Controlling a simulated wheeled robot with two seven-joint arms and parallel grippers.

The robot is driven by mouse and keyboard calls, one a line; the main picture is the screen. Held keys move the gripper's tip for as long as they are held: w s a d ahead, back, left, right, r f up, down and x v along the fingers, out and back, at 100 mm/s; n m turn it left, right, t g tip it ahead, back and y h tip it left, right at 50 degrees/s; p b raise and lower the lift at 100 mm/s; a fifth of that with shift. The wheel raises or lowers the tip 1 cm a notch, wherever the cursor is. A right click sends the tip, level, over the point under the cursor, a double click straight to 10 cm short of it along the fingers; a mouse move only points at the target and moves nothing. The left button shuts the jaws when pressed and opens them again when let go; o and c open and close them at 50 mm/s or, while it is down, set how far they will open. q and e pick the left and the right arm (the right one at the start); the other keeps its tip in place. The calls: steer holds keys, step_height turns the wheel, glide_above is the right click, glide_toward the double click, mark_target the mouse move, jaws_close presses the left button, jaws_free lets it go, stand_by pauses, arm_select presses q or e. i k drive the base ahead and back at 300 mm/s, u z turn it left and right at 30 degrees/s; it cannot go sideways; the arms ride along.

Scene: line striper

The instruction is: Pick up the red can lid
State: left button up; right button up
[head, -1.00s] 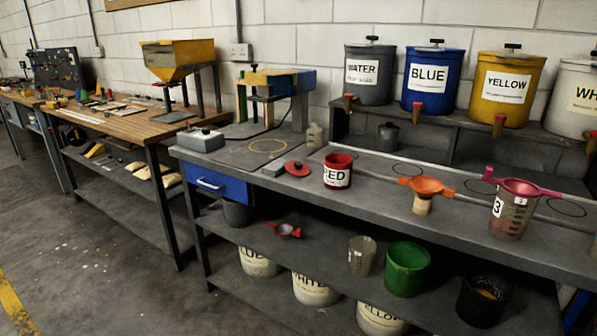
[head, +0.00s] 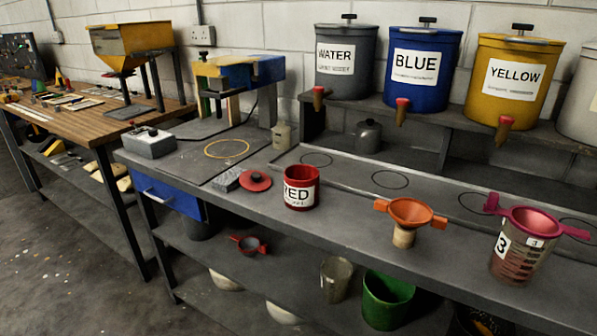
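The red can lid (head: 256,181) is a flat red disc with a dark knob on top. It lies on the grey workbench (head: 215,190), just left of the open red can labelled RED (head: 301,190). A small grey block (head: 228,180) sits right beside the lid on its left. Neither of my grippers shows in the head view.
An orange funnel (head: 410,212) on a small stand and a measuring cup (head: 508,255) with a pink funnel stand to the right. A grey box (head: 149,144) and a press (head: 238,80) stand at the left. Labelled paint buckets line the raised shelf (head: 440,125).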

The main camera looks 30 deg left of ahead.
mark_target(255, 181)
steer(key=u, duration=0.5)
steer(key=i, duration=0.95)
steer(key=u, duration=0.85)
